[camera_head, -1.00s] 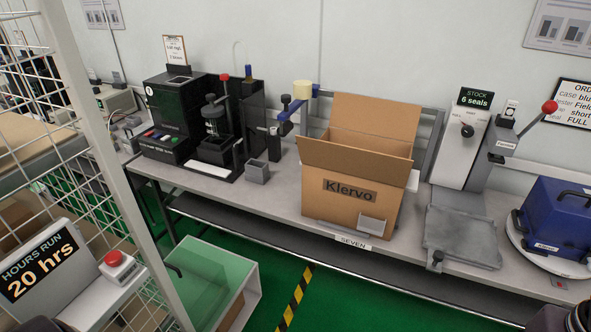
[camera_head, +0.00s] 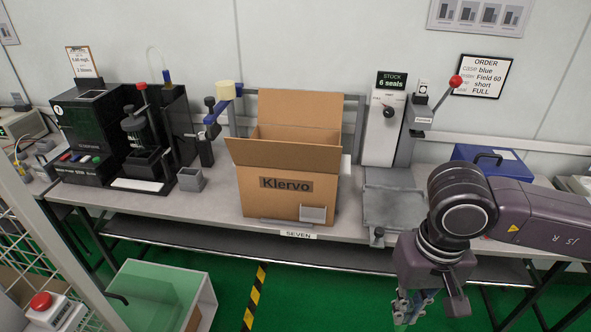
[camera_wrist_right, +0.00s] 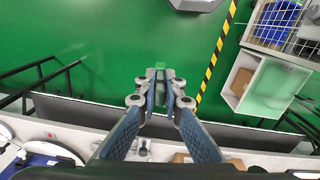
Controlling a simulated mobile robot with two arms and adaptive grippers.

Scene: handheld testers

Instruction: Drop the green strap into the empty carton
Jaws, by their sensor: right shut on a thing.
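The carton (camera_head: 285,200), brown and marked "Klervo", stands upright on the bench with its top flaps open; the bottom inside is hidden by the front flap. My right gripper (camera_head: 410,306) is in front of the bench, to the right of the carton and lower than its top, pointing down. In the right wrist view my right gripper (camera_wrist_right: 160,74) is shut, with a small green piece, seemingly the green strap (camera_wrist_right: 160,66), at its fingertips. Little of it shows against the green floor. My left gripper is not in view.
Right of the carton stand a grey plate (camera_head: 393,208) and a lever press (camera_head: 385,130). A blue case (camera_head: 490,160) is partly behind my right arm. A small grey bin (camera_head: 191,180) and black machine (camera_head: 95,130) are left. The bench edge lies behind my gripper.

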